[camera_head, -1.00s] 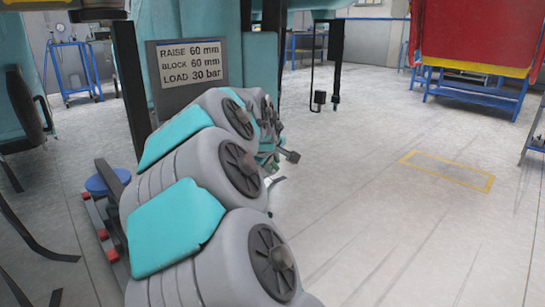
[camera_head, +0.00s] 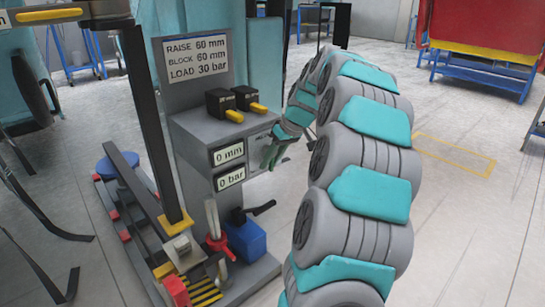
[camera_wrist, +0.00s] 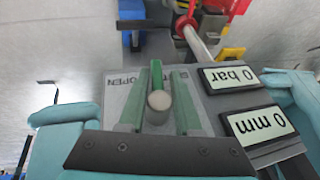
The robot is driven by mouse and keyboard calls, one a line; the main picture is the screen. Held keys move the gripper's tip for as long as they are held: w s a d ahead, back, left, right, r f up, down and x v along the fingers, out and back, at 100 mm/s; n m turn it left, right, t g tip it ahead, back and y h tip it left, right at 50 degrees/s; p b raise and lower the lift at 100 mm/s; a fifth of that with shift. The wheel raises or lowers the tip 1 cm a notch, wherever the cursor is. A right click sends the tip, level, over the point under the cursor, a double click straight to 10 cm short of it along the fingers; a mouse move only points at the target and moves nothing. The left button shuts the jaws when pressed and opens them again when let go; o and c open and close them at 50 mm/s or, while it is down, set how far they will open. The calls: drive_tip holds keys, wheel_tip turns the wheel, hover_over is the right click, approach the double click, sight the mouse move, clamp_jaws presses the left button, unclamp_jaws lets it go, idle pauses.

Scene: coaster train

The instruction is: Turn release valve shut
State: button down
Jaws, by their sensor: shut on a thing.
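The release valve shows in the wrist view as a round grey hub (camera_wrist: 158,100) with a narrow green handle (camera_wrist: 157,75) pointing up in the picture. It sits on a grey panel, beside an upside-down "OPEN" label (camera_wrist: 118,81). My gripper (camera_wrist: 157,92) has its two green fingers on either side of the valve, closed on it. In the head view my gripper (camera_head: 269,157) is at the right side of the grey console (camera_head: 196,135), and the valve is hidden there. The console displays read 0 mm (camera_head: 229,153) and 0 bar (camera_head: 230,177).
Two black boxes with yellow levers (camera_head: 233,106) stand on the console top. A blue pump unit (camera_head: 244,239) and a red valve-like part (camera_head: 215,242) are low in front. A black post (camera_head: 152,125) rises at left. Open floor (camera_head: 460,220) lies to the right.

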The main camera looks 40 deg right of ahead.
drive_tip(key=shift+a+y, duration=0.1)
drive_tip(key=shift+y, duration=0.5)
drive_tip(key=shift+r, duration=0.1)
idle(0.9)
drive_tip(key=c, duration=0.9)
unclamp_jaws()
drive_tip(key=shift+o, duration=0.2)
drive_tip(key=v, duration=0.7)
drive_tip(key=shift+r, duration=0.3)
